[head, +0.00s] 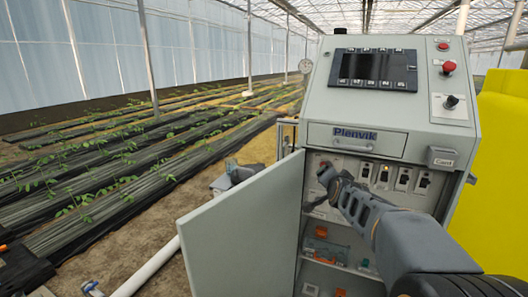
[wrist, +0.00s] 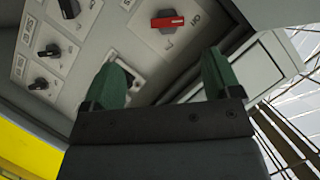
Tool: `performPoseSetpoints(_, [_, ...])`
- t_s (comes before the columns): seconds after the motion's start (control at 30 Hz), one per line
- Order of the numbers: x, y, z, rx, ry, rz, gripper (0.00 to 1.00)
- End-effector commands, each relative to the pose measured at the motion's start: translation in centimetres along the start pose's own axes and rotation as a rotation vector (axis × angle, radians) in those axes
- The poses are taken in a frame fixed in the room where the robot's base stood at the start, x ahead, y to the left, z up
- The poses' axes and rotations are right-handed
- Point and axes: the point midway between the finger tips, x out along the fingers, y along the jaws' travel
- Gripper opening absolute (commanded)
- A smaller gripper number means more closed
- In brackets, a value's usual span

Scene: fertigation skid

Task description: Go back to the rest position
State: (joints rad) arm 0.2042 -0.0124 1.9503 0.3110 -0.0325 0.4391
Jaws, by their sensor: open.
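My gripper (wrist: 165,78) shows in the wrist view with two green fingers spread apart and nothing between them. Beyond the fingertips is a red rotary switch (wrist: 167,19) on a light plate marked ON; the fingers look clear of it. In the head view my gripper (head: 328,176) is at the left part of the switch panel inside the open grey cabinet (head: 385,110). My arm comes in from the lower right and hides part of the cabinet's lower inside.
The cabinet door (head: 245,235) hangs open to the left of my arm. Several black rotary switches (wrist: 47,50) sit beside the red one. A drawer (head: 357,138) is above the opening. A yellow tank or panel (head: 500,165) stands close on the right. Planted rows (head: 120,165) lie left.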

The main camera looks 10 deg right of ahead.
Motion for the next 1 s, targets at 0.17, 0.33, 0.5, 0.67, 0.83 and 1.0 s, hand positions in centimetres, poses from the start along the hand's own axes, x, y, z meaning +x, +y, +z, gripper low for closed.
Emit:
performPoseSetpoints(0.17, [-1.9,4.2,6.0,-0.21,-0.278,0.146,0.84])
performPoseSetpoints(0.33, [-11.7,4.7,9.8,-0.511,-0.658,0.232,0.84])
performPoseSetpoints(0.5, [-21.9,4.1,10.4,-0.736,-0.926,0.252,0.84])
performPoseSetpoints(0.67, [-27.0,2.7,9.3,-0.822,-0.986,0.237,0.84])
performPoseSetpoints(0.83, [-28.6,0.8,7.9,-0.849,-0.953,0.198,0.84])
performPoseSetpoints(1.0, [-28.9,0.1,7.6,-0.856,-0.943,0.184,0.84])
